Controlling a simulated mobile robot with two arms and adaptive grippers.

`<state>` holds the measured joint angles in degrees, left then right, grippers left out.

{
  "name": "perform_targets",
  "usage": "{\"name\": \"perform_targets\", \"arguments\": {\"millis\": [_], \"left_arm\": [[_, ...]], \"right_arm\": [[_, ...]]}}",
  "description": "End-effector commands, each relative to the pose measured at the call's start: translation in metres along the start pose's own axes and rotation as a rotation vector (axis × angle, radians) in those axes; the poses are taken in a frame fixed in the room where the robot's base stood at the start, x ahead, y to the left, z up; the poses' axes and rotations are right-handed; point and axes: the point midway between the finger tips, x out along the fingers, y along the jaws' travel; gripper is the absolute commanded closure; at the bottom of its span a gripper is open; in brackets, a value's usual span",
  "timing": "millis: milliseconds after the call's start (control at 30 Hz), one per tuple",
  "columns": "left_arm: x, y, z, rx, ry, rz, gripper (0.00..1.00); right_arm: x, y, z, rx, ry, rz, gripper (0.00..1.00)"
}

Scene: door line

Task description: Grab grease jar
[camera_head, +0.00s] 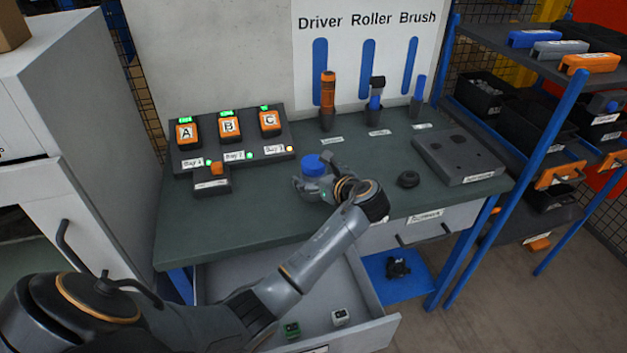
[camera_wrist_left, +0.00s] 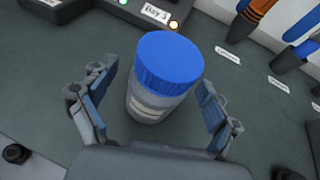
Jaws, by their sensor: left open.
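The grease jar has a blue ribbed lid and a pale body with a label. In the head view the jar (camera_head: 313,165) stands on the dark green bench top, partly hidden by my gripper. In the left wrist view the jar (camera_wrist_left: 165,75) stands between the open fingers, with a gap on both sides. My left gripper (camera_head: 315,185) is open around the jar, low over the bench; it also shows in the left wrist view (camera_wrist_left: 155,110). My right gripper is not in view.
A charger with batteries A, B and C (camera_head: 228,128) stands behind left. Driver, roller and brush holders (camera_head: 375,112) stand at the back. An open drawer (camera_head: 375,320) is below.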

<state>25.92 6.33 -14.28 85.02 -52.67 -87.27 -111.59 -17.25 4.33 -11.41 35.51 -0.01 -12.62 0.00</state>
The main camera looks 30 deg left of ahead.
Motion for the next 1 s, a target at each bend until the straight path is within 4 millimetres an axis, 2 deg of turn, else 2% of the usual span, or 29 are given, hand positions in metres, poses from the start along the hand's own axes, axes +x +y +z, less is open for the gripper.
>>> {"name": "perform_targets", "arguments": {"millis": [100,367,700,1000], "left_arm": [[0.0104,-0.0001,0.0003,0.0,-0.001,0.0,0.12],[0.0122,-0.0003,0.0,-0.001,0.0,-0.001,0.14],[0.0119,-0.0003,-0.0002,0.0,0.0,-0.001,0.83],[0.011,-0.0005,0.0027,-0.002,-0.002,-0.002,0.84]], "right_arm": [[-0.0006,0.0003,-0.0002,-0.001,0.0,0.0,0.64],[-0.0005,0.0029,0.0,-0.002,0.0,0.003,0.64],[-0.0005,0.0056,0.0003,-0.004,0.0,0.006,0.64],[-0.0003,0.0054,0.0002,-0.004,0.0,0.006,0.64]]}}
